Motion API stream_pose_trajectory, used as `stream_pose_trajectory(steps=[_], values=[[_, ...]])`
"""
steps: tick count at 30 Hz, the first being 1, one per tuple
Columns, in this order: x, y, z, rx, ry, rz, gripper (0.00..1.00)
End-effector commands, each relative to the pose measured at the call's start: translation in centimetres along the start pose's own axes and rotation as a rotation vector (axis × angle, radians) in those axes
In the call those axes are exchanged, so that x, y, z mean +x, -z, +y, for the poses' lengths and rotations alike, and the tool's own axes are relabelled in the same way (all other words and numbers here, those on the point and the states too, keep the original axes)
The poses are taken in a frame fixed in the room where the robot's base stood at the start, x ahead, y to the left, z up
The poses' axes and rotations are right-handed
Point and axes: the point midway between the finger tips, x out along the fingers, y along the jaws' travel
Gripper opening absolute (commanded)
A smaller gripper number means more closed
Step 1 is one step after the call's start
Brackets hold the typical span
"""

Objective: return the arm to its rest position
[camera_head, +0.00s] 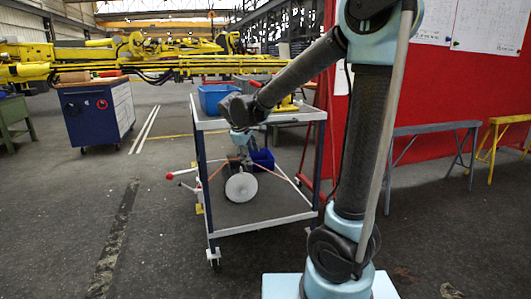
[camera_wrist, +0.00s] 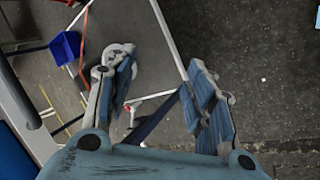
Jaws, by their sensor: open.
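My gripper (camera_wrist: 165,95) is open and empty in the wrist view, its two blue-padded fingers spread wide with the cart and the dark floor below them. In the head view my arm reaches from the lower right up and then back left. Its wrist end is over the near part of the cart (camera_head: 280,221), and the gripper (camera_head: 240,143) hangs low there. The fingers are too small in that view to make out clearly.
A blue bin (camera_head: 214,98) stands on the cart's top, close to my wrist. A darker blue bin (camera_head: 262,158) and a white disc (camera_head: 241,187) are lower down. A yellow boom (camera_head: 150,66) spans the left. Open floor (camera_head: 70,210) lies at left.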

Motion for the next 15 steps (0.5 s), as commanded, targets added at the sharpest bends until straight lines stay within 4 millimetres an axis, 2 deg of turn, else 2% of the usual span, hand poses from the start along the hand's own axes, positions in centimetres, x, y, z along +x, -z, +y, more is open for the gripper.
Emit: stream_pose_trajectory(steps=[1,3,9,15], values=[[-0.1,-2.2,0.2,0.041,0.014,-0.009,0.49],[-0.2,-4.8,0.3,0.095,0.033,-0.018,0.49],[-0.7,-11.7,-0.4,0.252,0.087,-0.043,0.49],[-1.0,-18.0,-2.3,0.409,0.137,-0.066,0.49]])
